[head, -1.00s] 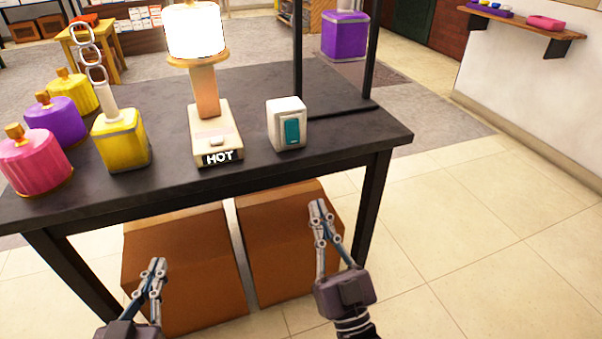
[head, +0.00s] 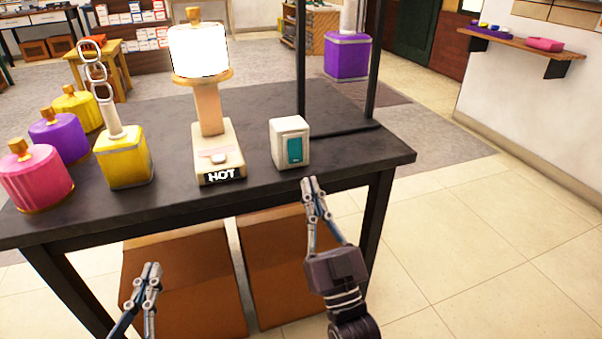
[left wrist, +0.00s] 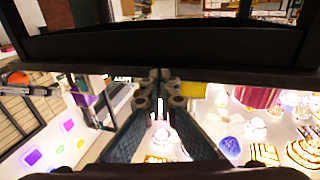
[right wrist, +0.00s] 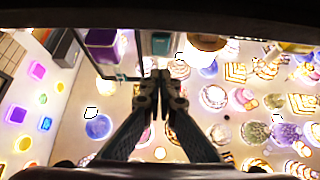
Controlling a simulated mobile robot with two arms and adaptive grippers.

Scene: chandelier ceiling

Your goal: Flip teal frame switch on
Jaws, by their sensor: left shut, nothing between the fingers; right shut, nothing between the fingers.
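A white switch box with a teal rocker (head: 295,150) stands upright on the dark table (head: 255,120), near its front edge. A teal patch, likely the same switch (right wrist: 160,42), shows at the top of the right wrist view, beyond the fingertips. My right gripper (head: 311,182) is shut and empty, just in front of the table edge and a little below and right of the switch, apart from it. My left gripper (head: 150,272) is shut and empty, low in front of the table, left of the right one.
A lamp on a base marked HOT (head: 213,155) stands left of the switch. Further left are a yellow block with chain links (head: 124,160) and pink (head: 38,180), purple and yellow jars. A black upright frame (head: 300,60) rises behind the switch.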

